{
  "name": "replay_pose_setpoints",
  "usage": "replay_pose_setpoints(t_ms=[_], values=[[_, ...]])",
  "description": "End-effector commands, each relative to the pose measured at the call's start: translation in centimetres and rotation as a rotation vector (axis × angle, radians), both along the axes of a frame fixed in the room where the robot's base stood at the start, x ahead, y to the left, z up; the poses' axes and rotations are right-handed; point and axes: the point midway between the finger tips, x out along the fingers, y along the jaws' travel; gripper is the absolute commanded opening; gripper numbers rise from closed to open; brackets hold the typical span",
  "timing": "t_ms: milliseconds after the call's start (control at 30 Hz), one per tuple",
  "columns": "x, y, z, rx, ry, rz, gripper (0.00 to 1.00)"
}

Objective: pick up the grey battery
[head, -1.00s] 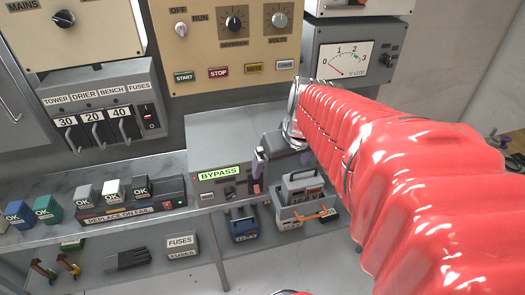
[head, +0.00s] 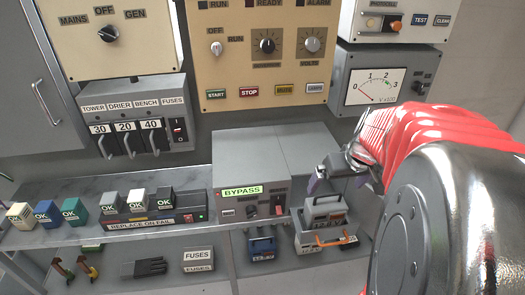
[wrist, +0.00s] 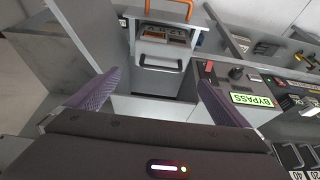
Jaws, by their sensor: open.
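The pads look apart from the battery. My arm hides part of the right side.
An orange-handled box (head: 327,243) sits just below and in front of the battery. A blue box (head: 262,249) is on the lower shelf. The BYPASS unit (head: 240,155) stands left of my gripper, and a meter panel (head: 375,88) is above. Several OK blocks (head: 75,211) line the left shelf.

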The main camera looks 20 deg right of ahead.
Motion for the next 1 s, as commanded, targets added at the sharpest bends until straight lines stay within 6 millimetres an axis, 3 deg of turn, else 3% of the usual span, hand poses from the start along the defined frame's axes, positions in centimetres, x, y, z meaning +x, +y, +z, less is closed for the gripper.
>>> replay_pose_setpoints(t_ms=[300,500,1000], values=[[1.6,-0.4,-4.3,0.002,0.004,0.0,1.0],[2.4,-0.6,-6.1,0.0,0.001,0.001,1.0],[2.6,-0.7,-6.8,0.0,0.001,0.0,1.0]])
